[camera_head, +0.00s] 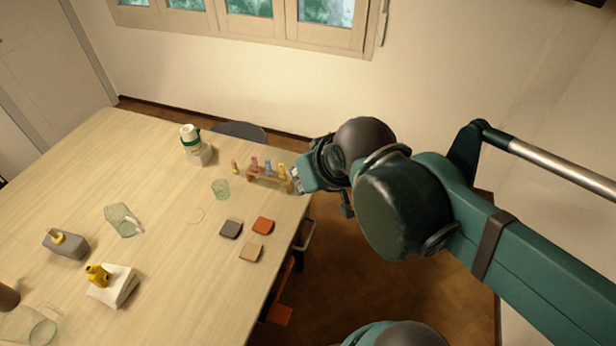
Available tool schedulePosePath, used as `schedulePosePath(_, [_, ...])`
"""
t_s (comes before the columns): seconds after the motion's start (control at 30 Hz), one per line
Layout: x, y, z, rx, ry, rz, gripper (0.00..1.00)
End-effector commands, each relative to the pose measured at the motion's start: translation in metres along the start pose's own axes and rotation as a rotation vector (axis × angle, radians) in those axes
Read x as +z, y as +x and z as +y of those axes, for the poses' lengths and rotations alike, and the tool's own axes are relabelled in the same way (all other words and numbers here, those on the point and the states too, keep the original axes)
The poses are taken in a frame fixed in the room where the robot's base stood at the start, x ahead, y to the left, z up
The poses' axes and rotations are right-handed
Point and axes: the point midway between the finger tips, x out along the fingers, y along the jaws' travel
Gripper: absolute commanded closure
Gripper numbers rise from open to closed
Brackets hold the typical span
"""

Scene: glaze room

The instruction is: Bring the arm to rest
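My arm reaches in from the right side of the head view, a dark green link with round joints. My gripper (299,181) is at the arm's left end, near the right edge of the table (150,190). It appears just right of a small wooden rack (268,179) that holds several coloured pieces. The fingers are small and mostly hidden behind the wrist, so I cannot tell whether they are open or shut. I also cannot tell whether the gripper touches the rack.
Dark, orange and tan tiles (263,225) lie near the table's right edge. A white bottle with a green band (191,138), a small glass (221,188), a tipped glass jar (121,220), a grey block (66,244) and a white block with a yellow piece (116,289) stand about. Mid-table is mostly clear.

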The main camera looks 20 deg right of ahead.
Motion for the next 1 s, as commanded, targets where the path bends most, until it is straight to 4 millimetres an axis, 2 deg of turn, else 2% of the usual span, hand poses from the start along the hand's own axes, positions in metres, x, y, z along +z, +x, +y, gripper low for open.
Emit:
schedulePosePath(0.47, [0.004, 0.006, 0.000, 0.000, 0.000, 0.000, 0.77])
schedulePosePath(1.0, [0.046, 0.065, 0.000, 0.000, 0.000, 0.000, 0.77])
